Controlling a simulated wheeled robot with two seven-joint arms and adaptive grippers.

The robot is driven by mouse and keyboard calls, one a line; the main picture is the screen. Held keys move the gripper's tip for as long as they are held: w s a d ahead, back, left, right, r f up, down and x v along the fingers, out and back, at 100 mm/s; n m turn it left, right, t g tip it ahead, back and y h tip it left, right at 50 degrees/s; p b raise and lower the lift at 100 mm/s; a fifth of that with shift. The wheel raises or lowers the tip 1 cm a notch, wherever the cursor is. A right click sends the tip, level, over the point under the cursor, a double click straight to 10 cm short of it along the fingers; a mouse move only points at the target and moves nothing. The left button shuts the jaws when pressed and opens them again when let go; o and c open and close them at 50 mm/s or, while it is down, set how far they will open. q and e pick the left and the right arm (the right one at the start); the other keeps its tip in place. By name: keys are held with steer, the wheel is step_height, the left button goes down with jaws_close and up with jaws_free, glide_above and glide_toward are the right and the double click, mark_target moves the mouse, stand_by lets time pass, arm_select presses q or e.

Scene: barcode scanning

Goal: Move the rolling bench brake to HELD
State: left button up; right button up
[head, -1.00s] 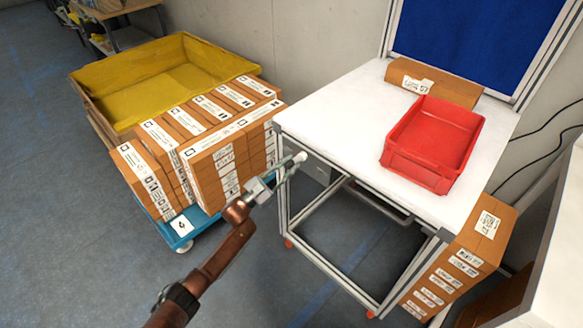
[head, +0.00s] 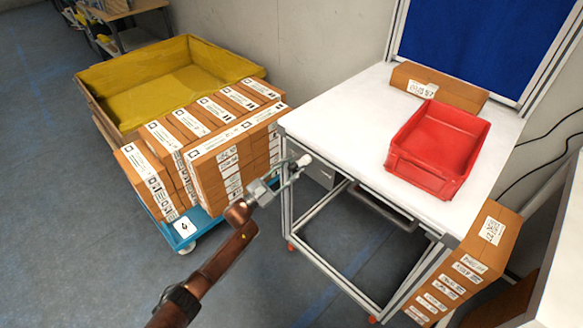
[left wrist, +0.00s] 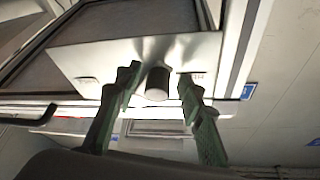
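The rolling bench (head: 345,120) has a white top on a metal frame with orange-red casters. In the left wrist view, a short cylindrical brake handle (left wrist: 157,84) sticks out from a pale metal plate (left wrist: 75,57). Small marks on the plate flank the handle, too blurred to read. My left gripper (head: 297,165) is at the bench's near left side, just below the top. Its two fingers are open on either side of the handle, with a visible gap at each side. The handle's setting cannot be told. My right gripper is out of view.
A red bin (head: 438,150) and a brown carton (head: 460,92) sit on the bench top. A blue trolley (head: 172,234) stacked with cartons stands close left of my gripper, before a yellow container (head: 165,82). More cartons (head: 462,265) stand at the bench's right.

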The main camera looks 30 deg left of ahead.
arm_select(q)
steer(key=v, duration=1.2)
